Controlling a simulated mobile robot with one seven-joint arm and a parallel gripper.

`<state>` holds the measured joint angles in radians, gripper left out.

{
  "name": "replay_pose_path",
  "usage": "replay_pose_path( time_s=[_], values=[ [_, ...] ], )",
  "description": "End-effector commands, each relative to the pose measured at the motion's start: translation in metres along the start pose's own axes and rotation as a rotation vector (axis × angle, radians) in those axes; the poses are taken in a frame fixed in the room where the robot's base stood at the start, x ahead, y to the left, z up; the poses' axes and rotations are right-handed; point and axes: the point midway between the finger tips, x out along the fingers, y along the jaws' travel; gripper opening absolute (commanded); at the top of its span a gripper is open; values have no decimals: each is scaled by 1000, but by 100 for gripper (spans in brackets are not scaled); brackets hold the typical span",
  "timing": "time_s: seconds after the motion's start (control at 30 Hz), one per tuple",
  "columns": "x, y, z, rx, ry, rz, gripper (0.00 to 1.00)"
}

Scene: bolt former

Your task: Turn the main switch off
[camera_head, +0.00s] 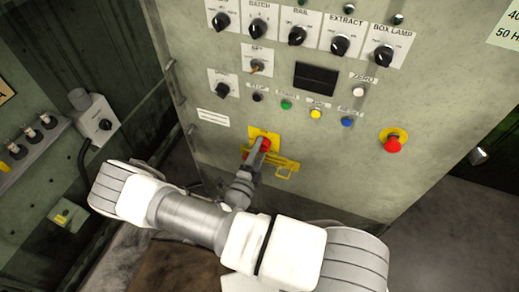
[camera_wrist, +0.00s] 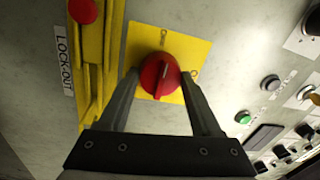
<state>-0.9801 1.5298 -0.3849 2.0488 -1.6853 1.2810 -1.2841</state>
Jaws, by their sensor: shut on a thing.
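The main switch is a red rotary knob (camera_wrist: 160,76) on a square yellow plate (camera_wrist: 188,48). The plate carries an I mark above the knob in the wrist view and an O mark to its right. The pale line on the knob points roughly toward the I mark. My gripper (camera_wrist: 159,80) is shut on the knob, with one finger on each side. In the head view the red knob (camera_head: 265,144) shows partly behind my gripper (camera_head: 259,151), low on the grey-green cabinet front.
A yellow lock-out bar (camera_wrist: 94,70) runs close beside the plate, with its handle (camera_head: 284,172) sticking out below the switch. A red emergency button (camera_head: 392,144) sits to the right. Black selector knobs and coloured buttons (camera_head: 316,114) fill the panel above.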

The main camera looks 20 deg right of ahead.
Motion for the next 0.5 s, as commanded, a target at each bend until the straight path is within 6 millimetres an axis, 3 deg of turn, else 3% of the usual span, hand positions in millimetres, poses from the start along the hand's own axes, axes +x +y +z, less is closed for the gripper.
replay_pose_path(
  time_s=[0.47, 0.5],
  values=[
    [0, 0, -1, -16, 0, 0, 10],
    [0, 0, -1, -16, 0, 0, 71]
  ],
)
